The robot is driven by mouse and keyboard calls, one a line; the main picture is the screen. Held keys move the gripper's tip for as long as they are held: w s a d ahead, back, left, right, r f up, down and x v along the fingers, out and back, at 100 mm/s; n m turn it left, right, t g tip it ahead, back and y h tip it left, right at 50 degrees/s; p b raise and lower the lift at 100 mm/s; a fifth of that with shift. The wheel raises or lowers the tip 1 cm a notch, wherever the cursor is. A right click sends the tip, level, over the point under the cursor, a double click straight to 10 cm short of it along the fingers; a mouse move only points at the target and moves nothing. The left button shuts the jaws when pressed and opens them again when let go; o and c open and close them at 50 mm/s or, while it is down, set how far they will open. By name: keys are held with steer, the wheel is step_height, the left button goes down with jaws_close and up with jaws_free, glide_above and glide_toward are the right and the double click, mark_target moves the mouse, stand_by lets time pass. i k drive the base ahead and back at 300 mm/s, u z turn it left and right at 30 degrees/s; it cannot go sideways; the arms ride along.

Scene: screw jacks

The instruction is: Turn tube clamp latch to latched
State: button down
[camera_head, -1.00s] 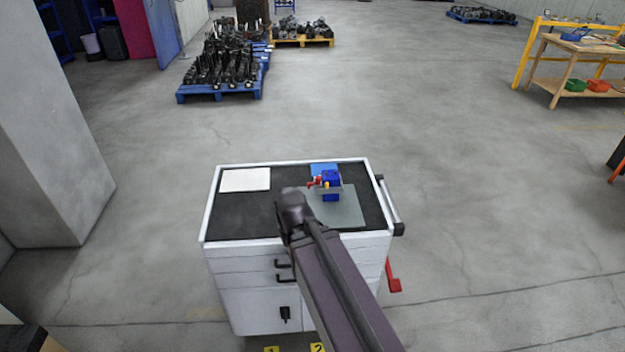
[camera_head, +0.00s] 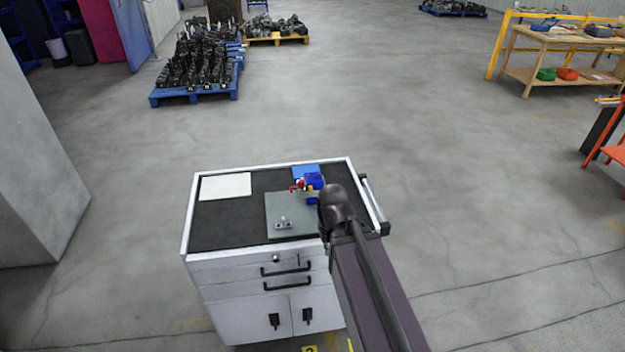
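A small blue fixture (camera_head: 313,180) with red and yellow parts stands at the back of the grey plate (camera_head: 268,205) on the cart top. A small metal fitting (camera_head: 283,223) with upright parts sits near the front of the same plate. Both are too small to tell which carries the tube clamp latch or how the latch stands. My arm reaches up from the bottom right, and its dark rounded joint covers the plate's right side and the lower right of the blue fixture. My gripper cannot be made out; it seems hidden behind the arm.
The white cart (camera_head: 200,248) has a black top mat with a white sheet (camera_head: 226,186) at back left and a blue item (camera_head: 305,170) at the back. A side handle (camera_head: 374,203) is on the right. A grey pillar (camera_head: 35,170) stands left. Open floor surrounds the cart.

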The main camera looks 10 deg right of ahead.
mark_target(297, 186)
steer(key=z, duration=0.7)
steer(key=k, duration=0.75)
steer(key=u, duration=0.65)
steer(key=i, duration=1)
